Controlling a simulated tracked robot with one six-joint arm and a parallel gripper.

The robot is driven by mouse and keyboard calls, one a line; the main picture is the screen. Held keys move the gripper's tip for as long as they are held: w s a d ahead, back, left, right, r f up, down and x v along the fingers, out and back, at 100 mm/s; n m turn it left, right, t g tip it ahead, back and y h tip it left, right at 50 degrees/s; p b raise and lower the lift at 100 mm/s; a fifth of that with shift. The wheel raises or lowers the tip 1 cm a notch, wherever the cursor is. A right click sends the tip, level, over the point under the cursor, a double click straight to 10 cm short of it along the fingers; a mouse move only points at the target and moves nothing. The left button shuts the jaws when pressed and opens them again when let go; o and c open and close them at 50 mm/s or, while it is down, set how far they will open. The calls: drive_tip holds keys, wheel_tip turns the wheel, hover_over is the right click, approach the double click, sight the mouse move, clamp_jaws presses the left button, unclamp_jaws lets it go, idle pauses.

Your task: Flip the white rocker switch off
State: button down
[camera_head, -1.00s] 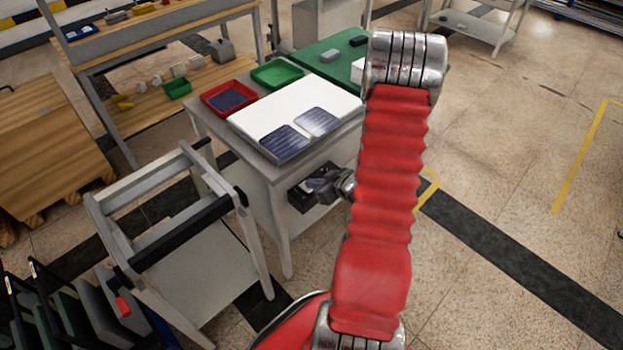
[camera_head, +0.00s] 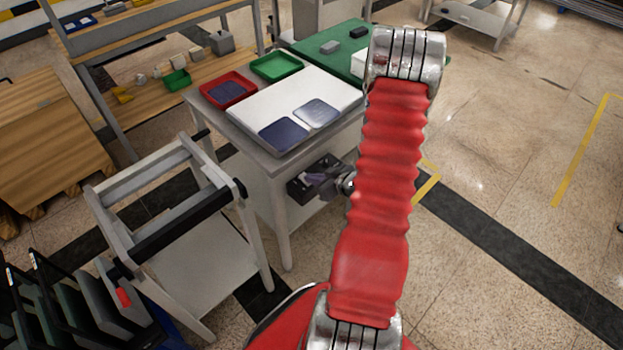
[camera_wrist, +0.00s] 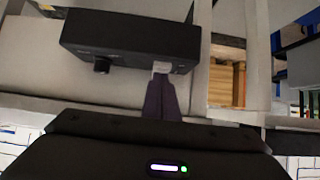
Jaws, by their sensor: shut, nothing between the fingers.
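The switch cannot be made out there.
A grey frame cart (camera_head: 150,238) stands left. Open floor lies right.

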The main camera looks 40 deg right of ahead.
drive_tip(key=shift+r, duration=0.15)
drive_tip(key=shift+r, duration=0.65)
drive_tip(key=shift+r, duration=0.1)
drive_tip(key=shift+r, duration=0.5)
drive_tip(key=r, duration=0.2)
drive_tip(key=shift+w+r, duration=0.2)
drive_tip(key=shift+r, duration=0.1)
drive_tip(key=s+r, duration=0.3)
drive_tip(key=s, duration=0.6)
drive_tip(key=shift+s+r, duration=0.2)
drive_tip(key=shift+s, duration=0.1)
